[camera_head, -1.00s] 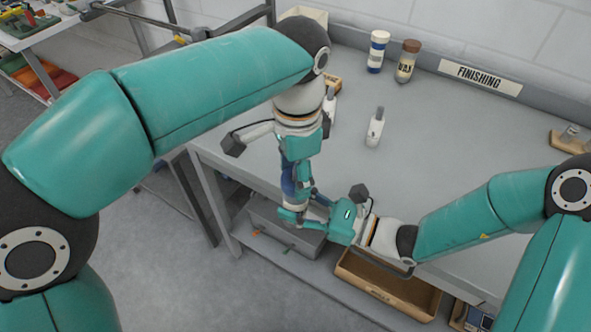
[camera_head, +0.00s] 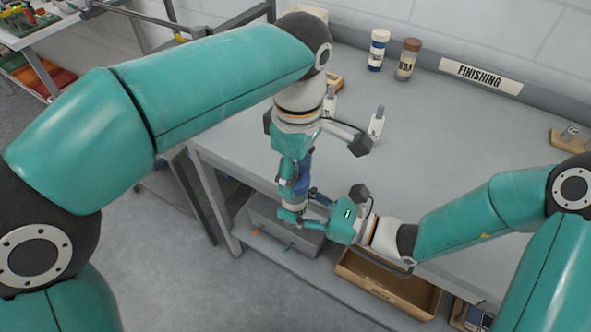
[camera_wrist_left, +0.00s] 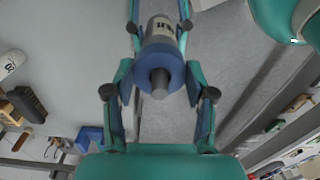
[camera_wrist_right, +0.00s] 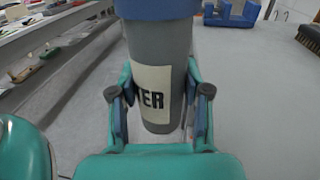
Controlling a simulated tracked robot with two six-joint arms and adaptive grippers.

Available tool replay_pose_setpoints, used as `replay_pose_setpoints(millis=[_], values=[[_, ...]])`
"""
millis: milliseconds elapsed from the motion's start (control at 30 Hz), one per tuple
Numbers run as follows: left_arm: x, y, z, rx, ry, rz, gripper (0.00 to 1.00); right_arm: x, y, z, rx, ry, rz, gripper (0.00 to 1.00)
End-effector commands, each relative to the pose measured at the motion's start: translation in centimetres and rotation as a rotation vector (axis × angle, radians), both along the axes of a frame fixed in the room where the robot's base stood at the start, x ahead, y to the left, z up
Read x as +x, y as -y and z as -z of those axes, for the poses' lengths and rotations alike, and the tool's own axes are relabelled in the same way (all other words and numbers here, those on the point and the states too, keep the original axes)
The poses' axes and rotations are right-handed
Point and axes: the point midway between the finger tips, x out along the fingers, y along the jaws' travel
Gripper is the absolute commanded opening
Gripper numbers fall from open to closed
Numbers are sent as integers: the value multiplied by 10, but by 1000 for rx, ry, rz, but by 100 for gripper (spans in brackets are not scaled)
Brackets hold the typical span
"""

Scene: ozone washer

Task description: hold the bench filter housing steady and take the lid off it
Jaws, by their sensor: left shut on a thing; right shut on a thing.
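The bench filter housing is a grey cylinder (camera_wrist_right: 160,45) with a pale label ending in "TER". My left gripper (camera_head: 297,184) comes from above and is shut on the lid. My right gripper (camera_head: 301,217) comes from the right, lower down, and is shut on the grey body. The fingers hide much of the housing in the head view.
The grey bench (camera_head: 440,150) is mostly clear. A blue-and-white jar (camera_head: 377,52), a brown-capped jar (camera_head: 407,62) and a white bottle (camera_head: 376,127) stand on it. A grey bin (camera_head: 265,232) and a wooden box (camera_head: 400,290) are below the front edge.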

Motion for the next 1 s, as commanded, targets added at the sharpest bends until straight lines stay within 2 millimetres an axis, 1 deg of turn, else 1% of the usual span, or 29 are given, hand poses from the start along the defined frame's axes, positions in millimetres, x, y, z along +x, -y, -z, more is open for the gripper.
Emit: replay_pose_setpoints(millis=[33, 100, 200, 800, 1000], values=[[0, -1, 1, 5, -2, -94, 13, 2, 1, -3, 8, 2, 6, 0], [0, 0, 1, 4, -1, -206, 13, 2, 1, -3, 8, 1, 7, 0], [-1, 0, 1, 3, -1, -298, 13, 3, 2, -3, 9, 1, 8, 0], [0, 0, 0, 2, 1, -292, 13, 3, 1, -1, 5, -2, 9, 0], [0, 1, -4, 0, 2, -291, 13, 3, 1, -1, 4, -4, 9, 0]])
